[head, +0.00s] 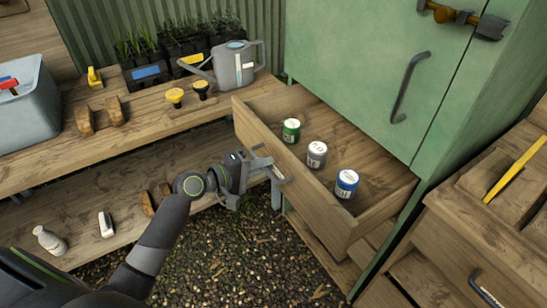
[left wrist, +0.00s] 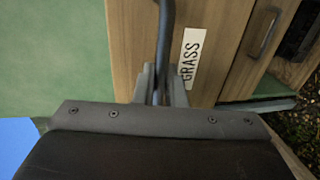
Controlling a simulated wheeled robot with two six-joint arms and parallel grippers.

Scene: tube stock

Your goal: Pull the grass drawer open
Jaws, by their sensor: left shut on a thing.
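The grass drawer (head: 322,208) is a wooden drawer standing well out from the green cabinet. It holds a green-labelled can (head: 291,131), a grey-white can (head: 317,154) and a blue-labelled can (head: 347,184), all upright. My left gripper (head: 277,171) is at the drawer's front face. In the left wrist view, its fingers (left wrist: 158,88) are shut around the dark bar handle (left wrist: 166,35), beside a white label reading GRASS (left wrist: 190,62). In the head view the handle is mostly hidden by the gripper. My right gripper is in neither view.
The green cabinet (head: 350,60) has a closed door with a dark handle (head: 408,88). A wooden bench (head: 150,128) at left bears a watering can (head: 234,66), seedling pots and tools. Another wooden unit (head: 480,230) stands at right. Gravel floor (head: 235,260) is clear before the drawer.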

